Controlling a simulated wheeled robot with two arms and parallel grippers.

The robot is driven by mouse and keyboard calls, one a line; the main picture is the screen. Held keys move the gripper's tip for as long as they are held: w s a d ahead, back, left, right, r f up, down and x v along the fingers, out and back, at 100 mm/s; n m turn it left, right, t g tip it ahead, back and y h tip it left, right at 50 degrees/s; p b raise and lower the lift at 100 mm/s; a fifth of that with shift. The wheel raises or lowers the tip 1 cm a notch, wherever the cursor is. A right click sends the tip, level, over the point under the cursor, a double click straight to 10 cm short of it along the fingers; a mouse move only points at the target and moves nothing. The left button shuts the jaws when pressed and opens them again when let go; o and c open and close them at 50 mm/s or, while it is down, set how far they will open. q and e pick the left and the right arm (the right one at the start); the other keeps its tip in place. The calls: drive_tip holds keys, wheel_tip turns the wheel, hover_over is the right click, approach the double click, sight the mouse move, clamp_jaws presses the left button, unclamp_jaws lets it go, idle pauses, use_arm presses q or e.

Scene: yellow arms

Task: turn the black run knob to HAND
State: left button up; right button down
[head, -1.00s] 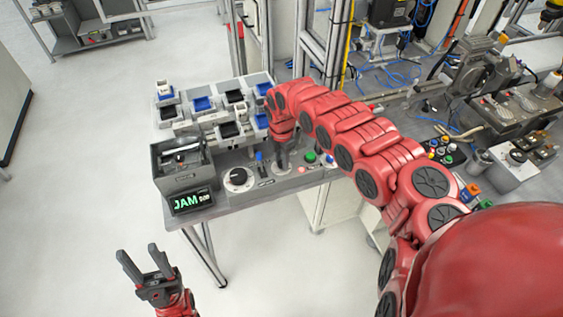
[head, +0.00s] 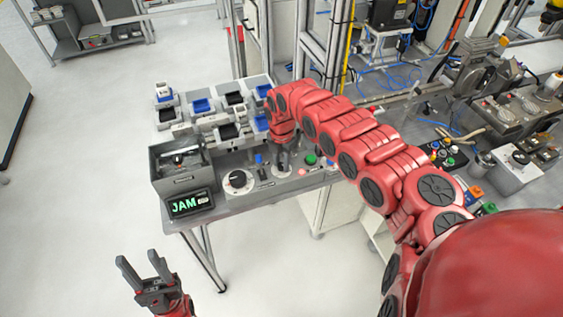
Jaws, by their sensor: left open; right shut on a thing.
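My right gripper (head: 283,160) points down onto the control panel, between a blue lever and a green button. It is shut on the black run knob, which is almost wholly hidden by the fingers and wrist. I cannot read the knob's pointer or its labels. A larger black dial on a round white plate (head: 239,181) is on the panel to the left, apart from the gripper. My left gripper (head: 142,263) is open and empty, low over the floor in front of the table.
A display (head: 190,203) reads JAM at the table's front left corner. A grey open box (head: 182,180) stands behind it. The blue lever (head: 259,158) and the green button (head: 311,159) flank my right gripper closely. Stacked bins (head: 202,105) are behind the panel.

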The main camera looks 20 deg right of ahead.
sight(282, 164)
drive_tip(key=c, duration=0.6)
unclamp_jaws()
wheel_tip(282, 164, up, 17)
drive_tip(key=b, duration=0.5)
drive_tip(key=shift+r, duration=0.2)
